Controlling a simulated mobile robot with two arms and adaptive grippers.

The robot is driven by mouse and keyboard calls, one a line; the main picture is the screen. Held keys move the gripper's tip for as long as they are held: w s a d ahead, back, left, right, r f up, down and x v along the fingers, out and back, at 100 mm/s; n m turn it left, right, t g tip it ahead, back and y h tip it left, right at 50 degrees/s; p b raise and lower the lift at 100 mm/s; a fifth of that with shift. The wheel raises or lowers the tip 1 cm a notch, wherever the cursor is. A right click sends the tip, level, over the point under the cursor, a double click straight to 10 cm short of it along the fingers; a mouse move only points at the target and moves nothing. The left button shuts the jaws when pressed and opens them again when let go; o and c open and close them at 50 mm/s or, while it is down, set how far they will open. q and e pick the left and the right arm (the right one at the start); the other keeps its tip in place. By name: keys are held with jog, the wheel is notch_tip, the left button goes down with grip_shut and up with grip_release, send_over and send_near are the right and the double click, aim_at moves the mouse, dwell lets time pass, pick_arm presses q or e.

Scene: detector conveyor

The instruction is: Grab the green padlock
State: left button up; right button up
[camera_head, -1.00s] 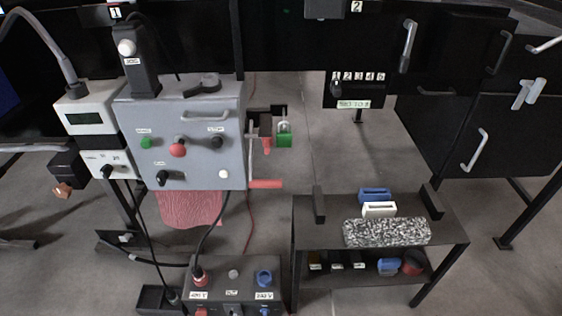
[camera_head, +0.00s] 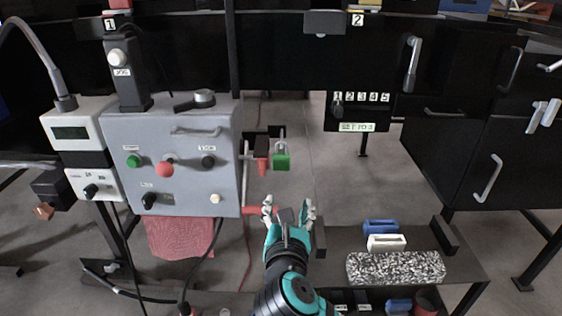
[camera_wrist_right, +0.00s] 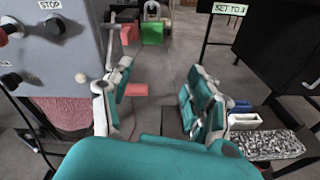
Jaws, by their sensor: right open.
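The green padlock (camera_head: 281,161) hangs by its grey shackle on a holder at the right side of the grey control box, beside a red item (camera_head: 261,163). In the right wrist view the padlock (camera_wrist_right: 152,33) shows at the top, beyond the fingertips. My right gripper (camera_head: 288,207) is open and empty, below the padlock and apart from it. Its teal and white fingers (camera_wrist_right: 155,85) are spread wide in the right wrist view. My left gripper is not in view.
The grey control box (camera_head: 223,184) with buttons and knobs stands left of the padlock. A red-handled lever (camera_head: 254,210) sits low at its right side. A small black table (camera_head: 462,258) with blue and white items is at right. Black cabinets (camera_head: 440,165) stand behind it.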

notch_tip(320, 180, up, 5)
jog(key=a+n+t, duration=0.2)
jog(key=n, duration=0.1)
jog(key=b, duration=0.2)
send_near(281, 146)
jog(key=w, duration=0.5)
jog(key=shift+w+f, duration=0.2)
jog(key=shift+w, duration=0.5)
jog(key=shift+w+r+b, duration=0.15)
jog(key=shift+w+b, duration=0.6)
jog(key=shift+w, duration=1.6)
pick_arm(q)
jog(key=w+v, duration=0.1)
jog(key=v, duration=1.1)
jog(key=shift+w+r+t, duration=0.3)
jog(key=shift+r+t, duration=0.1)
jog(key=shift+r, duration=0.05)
pick_arm(e)
grip_shut()
